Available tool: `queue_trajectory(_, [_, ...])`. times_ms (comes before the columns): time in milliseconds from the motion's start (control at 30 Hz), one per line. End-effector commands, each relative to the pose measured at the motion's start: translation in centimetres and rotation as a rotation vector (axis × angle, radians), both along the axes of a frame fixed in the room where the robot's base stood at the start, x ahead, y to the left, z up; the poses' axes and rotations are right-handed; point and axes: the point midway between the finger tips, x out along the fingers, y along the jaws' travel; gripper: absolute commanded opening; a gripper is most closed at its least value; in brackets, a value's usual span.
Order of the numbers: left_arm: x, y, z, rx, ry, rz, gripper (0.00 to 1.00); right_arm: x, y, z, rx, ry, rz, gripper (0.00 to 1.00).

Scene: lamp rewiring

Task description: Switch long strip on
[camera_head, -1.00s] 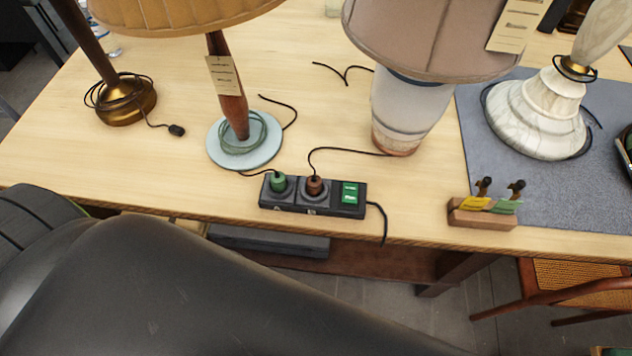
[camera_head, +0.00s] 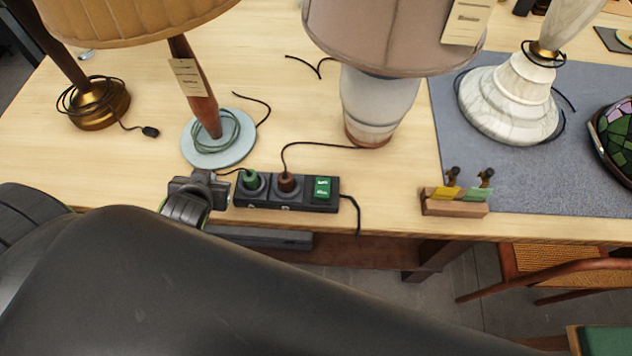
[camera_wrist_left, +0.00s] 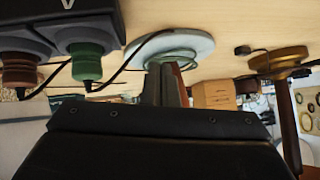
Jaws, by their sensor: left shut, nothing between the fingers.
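The long strip (camera_head: 330,206) is a black power strip near the front edge of the bench. It holds a green plug (camera_head: 251,181) and a brown plug (camera_head: 287,183), with a green switch (camera_head: 322,187) at its right end. I cannot tell the switch's position. My left gripper (camera_head: 218,190) is shut and empty, just left of the strip's left end; I cannot tell if it touches. In the left wrist view, the strip (camera_wrist_left: 60,12) shows upside down with the green plug (camera_wrist_left: 88,62) and brown plug (camera_wrist_left: 20,70). My right gripper is not in view.
A lamp with a pale blue base (camera_head: 232,151) stands behind the strip, and a white lamp (camera_head: 378,100) behind its right part. A cable hangs over the bench edge. A wooden block (camera_head: 455,208) with tags stands right, beside a grey mat (camera_head: 440,130). Bare wood lies between.

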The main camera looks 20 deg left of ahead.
Motion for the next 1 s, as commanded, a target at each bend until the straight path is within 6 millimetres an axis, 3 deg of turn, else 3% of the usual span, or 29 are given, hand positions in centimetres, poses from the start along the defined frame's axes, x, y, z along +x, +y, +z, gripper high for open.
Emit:
queue_trajectory(100, [3.5,1.0,3.4,0.040,-0.216,0.011,0.00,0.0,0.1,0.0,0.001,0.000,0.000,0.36])
queue_trajectory(233, [6.7,1.1,7.6,0.064,-0.456,-0.014,0.00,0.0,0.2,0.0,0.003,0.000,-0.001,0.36])
queue_trajectory(467, [10.6,-1.0,15.0,0.064,-0.832,-0.170,0.00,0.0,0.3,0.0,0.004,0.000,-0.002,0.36])
queue_trajectory(733, [12.3,-6.6,21.5,0.001,-1.131,-0.509,0.00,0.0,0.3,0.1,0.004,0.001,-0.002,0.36])
queue_trajectory(1000, [11.7,-13.3,23.5,-0.101,-1.194,-0.950,0.00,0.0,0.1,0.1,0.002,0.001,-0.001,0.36])
